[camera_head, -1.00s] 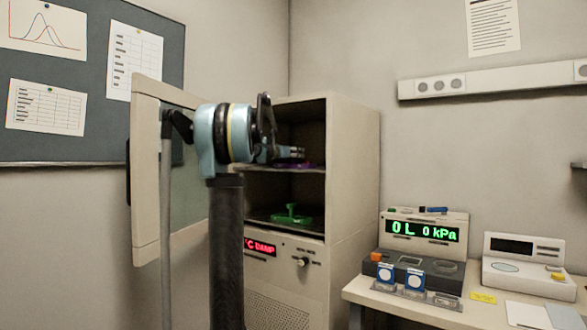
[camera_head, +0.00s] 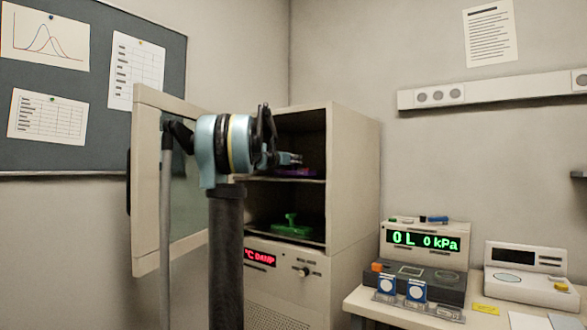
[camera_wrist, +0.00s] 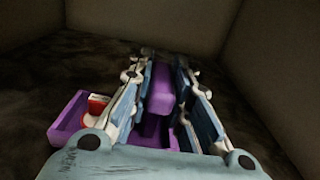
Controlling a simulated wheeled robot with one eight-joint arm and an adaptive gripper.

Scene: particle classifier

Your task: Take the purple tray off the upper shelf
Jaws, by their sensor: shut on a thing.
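The purple tray (camera_head: 297,172) is inside the open cabinet, at the upper shelf (camera_head: 312,179), mostly hidden behind my arm in the head view. In the wrist view the tray (camera_wrist: 72,122) shows its low walls and a raised purple handle (camera_wrist: 161,90). A small red and white item (camera_wrist: 96,106) lies in its left part. My gripper (camera_wrist: 162,85) is shut on the handle, one finger on each side. It also shows in the head view (camera_head: 293,159). I cannot tell whether the tray touches the shelf.
A green tray (camera_head: 291,226) sits on the lower shelf. The cabinet door (camera_head: 147,180) stands open at the left. The cabinet's side wall (camera_head: 352,180) is close on the right. A bench (camera_head: 372,303) with instruments stands at the right.

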